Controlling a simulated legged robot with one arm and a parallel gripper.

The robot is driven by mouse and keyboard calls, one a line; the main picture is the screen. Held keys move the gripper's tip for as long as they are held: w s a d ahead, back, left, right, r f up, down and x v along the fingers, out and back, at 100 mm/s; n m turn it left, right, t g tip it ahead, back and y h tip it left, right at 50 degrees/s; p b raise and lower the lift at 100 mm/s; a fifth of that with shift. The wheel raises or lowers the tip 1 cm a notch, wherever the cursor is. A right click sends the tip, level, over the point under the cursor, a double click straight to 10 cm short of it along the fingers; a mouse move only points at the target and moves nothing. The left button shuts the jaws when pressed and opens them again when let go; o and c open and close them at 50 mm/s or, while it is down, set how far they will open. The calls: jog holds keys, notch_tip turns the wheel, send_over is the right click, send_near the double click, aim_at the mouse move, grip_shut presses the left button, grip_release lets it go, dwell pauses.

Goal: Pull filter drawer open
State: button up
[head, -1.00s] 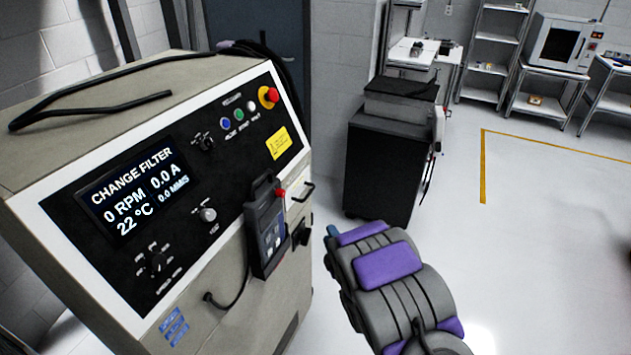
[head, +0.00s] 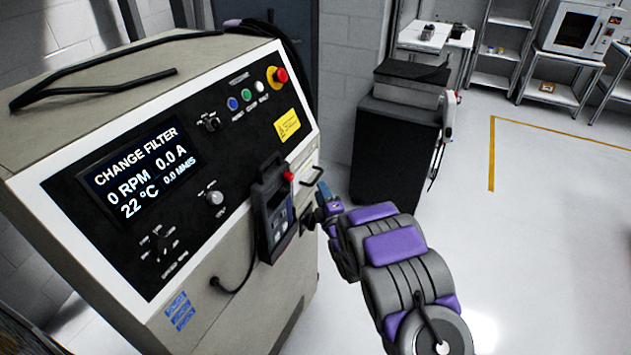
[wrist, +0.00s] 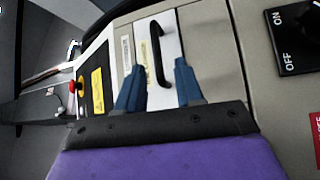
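The filter drawer has a pale front panel (wrist: 168,77) with a black bar handle (wrist: 157,54), seen straight ahead in the wrist view. In the head view the handle (head: 310,176) shows on the right side of the beige machine. My gripper (wrist: 157,82) is open, its two blue fingers apart, with the handle's near end between and just beyond the fingertips. I cannot tell whether the fingers touch the panel. In the head view my gripper (head: 322,192) is near the handle, partly hidden by my arm.
The machine's display (head: 138,175) reads CHANGE FILTER. A hand-held pendant (head: 272,215) hangs on its front corner, left of my arm. An ON/OFF switch (wrist: 300,37) is to the right in the wrist view. A black cabinet (head: 393,155) stands behind; the floor at right is clear.

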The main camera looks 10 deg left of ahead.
aim_at(317, 177)
jog(key=shift+b+x, duration=0.5)
jog(key=shift+x, duration=2.75)
jog(key=shift+d, duration=0.2)
jog(key=c, duration=0.6)
grip_shut()
